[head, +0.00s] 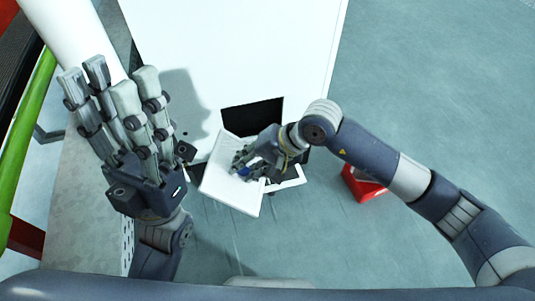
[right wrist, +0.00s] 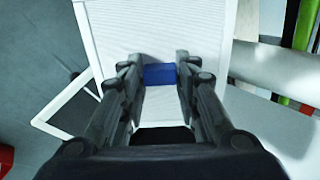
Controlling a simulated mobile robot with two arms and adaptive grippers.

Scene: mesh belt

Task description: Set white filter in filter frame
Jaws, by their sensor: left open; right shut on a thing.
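The white filter (head: 225,193) is a flat, ridged white panel with a blue tab (right wrist: 160,73) on its face. My right gripper (head: 249,168) is shut on the blue tab and holds the filter tilted at the near edge of the white housing. A white frame with a dark inside, seemingly the filter frame (head: 292,182), shows partly behind the filter and my right gripper. In the right wrist view its corner (right wrist: 42,122) sticks out left of the filter; the rest is hidden. My left gripper (head: 115,88) is open and empty, raised left of the filter.
The white housing (head: 240,50) has a dark rectangular opening (head: 253,114) just beyond the filter. A red box (head: 361,186) stands on the floor to the right, close to my right arm. A green rail (head: 30,125) runs along the far left.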

